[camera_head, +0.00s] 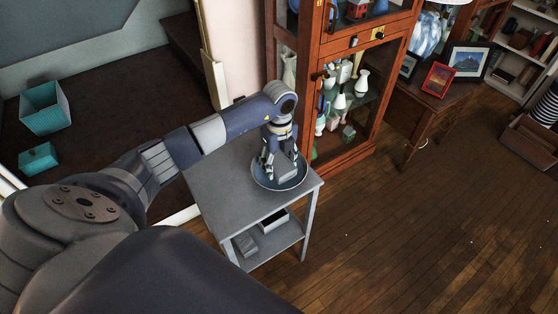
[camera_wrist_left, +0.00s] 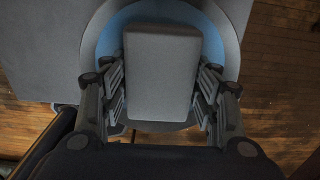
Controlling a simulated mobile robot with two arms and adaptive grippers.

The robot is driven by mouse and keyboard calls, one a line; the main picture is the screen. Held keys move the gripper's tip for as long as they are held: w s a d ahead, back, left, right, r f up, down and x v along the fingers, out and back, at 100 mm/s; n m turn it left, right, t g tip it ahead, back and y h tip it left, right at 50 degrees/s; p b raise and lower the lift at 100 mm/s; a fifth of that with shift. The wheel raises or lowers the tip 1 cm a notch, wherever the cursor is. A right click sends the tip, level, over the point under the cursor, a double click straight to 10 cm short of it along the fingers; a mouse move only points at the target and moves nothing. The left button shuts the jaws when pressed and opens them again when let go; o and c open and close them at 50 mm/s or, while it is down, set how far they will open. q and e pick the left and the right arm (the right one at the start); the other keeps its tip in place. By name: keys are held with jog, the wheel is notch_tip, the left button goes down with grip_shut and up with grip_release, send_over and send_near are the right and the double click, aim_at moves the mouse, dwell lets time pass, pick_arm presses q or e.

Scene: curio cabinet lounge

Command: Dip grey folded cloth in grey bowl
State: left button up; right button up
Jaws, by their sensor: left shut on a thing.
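The grey folded cloth (camera_wrist_left: 161,78) is a block-shaped grey piece between the two fingers of my left gripper (camera_wrist_left: 160,105), which is shut on it. The cloth also shows in the head view (camera_head: 285,167) within the bowl's outline. The grey bowl (camera_head: 300,183) stands on the small grey table, with a bluish inside. In the left wrist view, the bowl's rim (camera_wrist_left: 232,45) and blue inside show behind the cloth. I cannot tell whether the cloth touches the bowl's inside. My left gripper (camera_head: 279,158) points down over the bowl. My right gripper is not in view.
The small grey table (camera_head: 225,182) has free room left of the bowl, and a lower shelf holding a box (camera_head: 273,221) and a grey block (camera_head: 245,243). A wooden glass cabinet (camera_head: 345,90) with vases stands close behind. Wooden floor lies open at right.

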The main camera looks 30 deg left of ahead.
aim_at(279, 162)
pick_arm(q)
jog(key=shift+f+b, duration=0.35)
jog(key=shift+f, duration=0.25)
jog(key=shift+r, duration=0.1)
notch_tip(279, 162, up, 2)
jog(key=shift+r+p, duration=0.25)
jog(key=shift+p, duration=0.9)
jog(key=shift+r+p, duration=1.35)
jog(key=shift+r, duration=0.4)
jog(key=shift+f, duration=0.1)
